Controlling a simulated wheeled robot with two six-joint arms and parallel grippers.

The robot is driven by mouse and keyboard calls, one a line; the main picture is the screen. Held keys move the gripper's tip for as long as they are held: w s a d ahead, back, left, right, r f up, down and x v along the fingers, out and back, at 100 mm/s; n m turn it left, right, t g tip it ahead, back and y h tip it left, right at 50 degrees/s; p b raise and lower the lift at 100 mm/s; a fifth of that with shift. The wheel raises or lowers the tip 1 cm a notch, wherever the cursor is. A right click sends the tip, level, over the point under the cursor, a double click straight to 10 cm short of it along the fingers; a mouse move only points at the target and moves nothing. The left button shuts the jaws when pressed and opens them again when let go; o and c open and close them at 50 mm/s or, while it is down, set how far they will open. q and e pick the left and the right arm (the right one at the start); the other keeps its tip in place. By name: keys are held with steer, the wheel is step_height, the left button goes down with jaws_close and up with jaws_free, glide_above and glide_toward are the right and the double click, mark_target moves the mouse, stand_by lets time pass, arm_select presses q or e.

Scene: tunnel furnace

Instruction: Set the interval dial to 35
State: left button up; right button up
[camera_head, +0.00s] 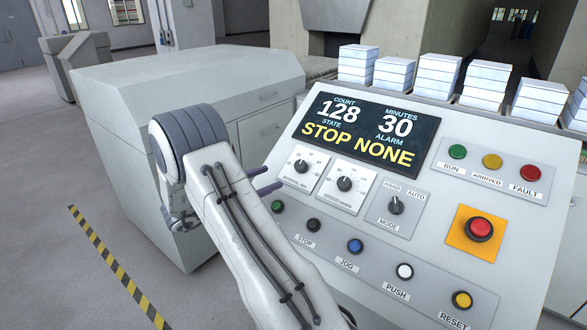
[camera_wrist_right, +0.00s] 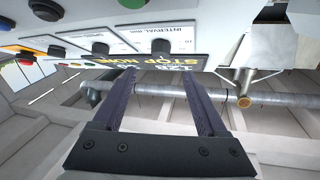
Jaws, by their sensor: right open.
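The interval dial (camera_head: 301,166) is the left black knob of two on white scale plates below the display (camera_head: 366,130). The display reads MINUTES 30, COUNT 128, STATE STOP, ALARM NONE. In the wrist view the dial (camera_wrist_right: 160,47) stands beside the INTERVAL lettering, beyond the fingertips. The exact pointer reading is too small to tell. My right gripper (camera_head: 272,178) is open and empty, just left of the dial and apart from it. Its two dark fingers (camera_wrist_right: 158,75) are spread in the wrist view. My left gripper is not in view.
A second dial (camera_head: 344,183) sits just right, then a mode switch (camera_head: 396,206). A red emergency button (camera_head: 480,229) is farther right. A row of push buttons, including a blue one (camera_head: 355,246), runs below. White stacked blocks (camera_head: 437,76) line the panel's top.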

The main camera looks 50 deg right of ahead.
mark_target(298, 166)
steer(key=d, duration=0.3)
steer(key=s+d+p, duration=0.1)
steer(key=d, duration=0.5)
steer(key=shift+s+d+p, duration=0.35)
steer(key=shift+p, duration=0.05)
jaws_close()
